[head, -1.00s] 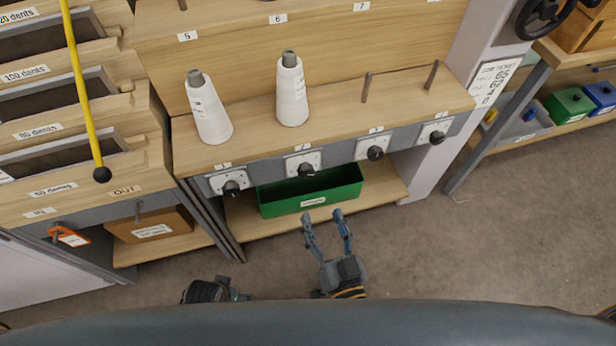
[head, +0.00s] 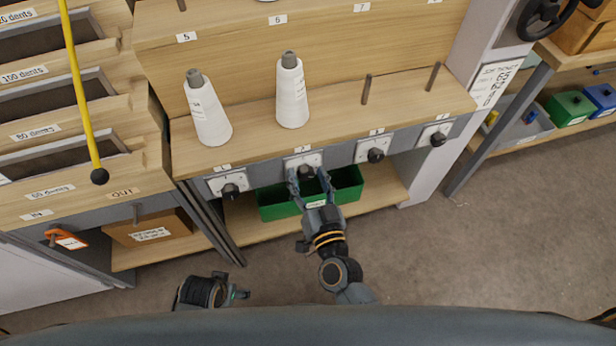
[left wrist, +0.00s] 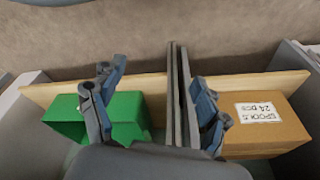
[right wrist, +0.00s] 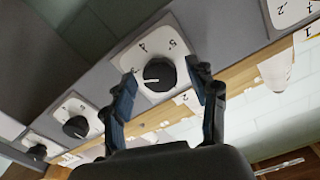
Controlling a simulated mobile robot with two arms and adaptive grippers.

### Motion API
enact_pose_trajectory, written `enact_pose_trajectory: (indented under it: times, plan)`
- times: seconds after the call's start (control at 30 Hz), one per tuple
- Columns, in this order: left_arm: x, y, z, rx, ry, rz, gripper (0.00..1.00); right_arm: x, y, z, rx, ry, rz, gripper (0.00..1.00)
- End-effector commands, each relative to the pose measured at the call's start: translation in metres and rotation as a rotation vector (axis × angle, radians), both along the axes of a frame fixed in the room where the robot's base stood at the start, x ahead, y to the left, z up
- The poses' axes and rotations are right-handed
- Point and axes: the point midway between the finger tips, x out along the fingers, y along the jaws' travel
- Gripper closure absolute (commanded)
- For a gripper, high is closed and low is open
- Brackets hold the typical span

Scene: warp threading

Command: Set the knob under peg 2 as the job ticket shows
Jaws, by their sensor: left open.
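The knob under peg 2 (head: 307,170) is black, on a white numbered plate. In the right wrist view the same knob (right wrist: 159,73) has a white pointer mark toward the picture's left; the figures 4 and 5 show on its plate. My right gripper (head: 308,176) is at this knob, its open fingers on either side; gaps show between fingers and knob. The job ticket (head: 495,84) is on the grey post at right; its digits are too small and slanted to read surely. My left gripper (left wrist: 155,77) is open and empty, low, away from the knobs.
White yarn cones stand at peg 1 (head: 208,112) and peg 2 (head: 292,92). Other knobs flank the row, at 1 (head: 230,190) and 3 (head: 375,155). A green bin (head: 347,184) sits on the shelf below. A yellow rod (head: 80,90) hangs at left.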

Motion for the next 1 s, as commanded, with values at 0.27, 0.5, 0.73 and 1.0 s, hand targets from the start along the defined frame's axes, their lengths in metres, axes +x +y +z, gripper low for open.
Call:
enact_pose_trajectory:
  times: [0.27,0.5,0.73,1.0]
  plan:
    - [-0.004,0.001,-0.002,0.000,0.007,0.000,0.24,0.000,0.000,0.000,0.000,0.000,0.000,0.96]
    - [-0.007,0.001,-0.004,0.001,0.013,0.000,0.24,0.000,0.000,0.000,0.014,0.004,0.000,0.96]
    - [-0.009,0.002,-0.013,0.003,0.013,-0.002,0.24,0.000,0.000,0.001,0.102,0.028,0.001,0.96]
    - [-0.017,0.003,-0.035,0.004,0.025,-0.004,0.24,0.000,0.000,0.001,0.316,0.085,0.000,0.96]
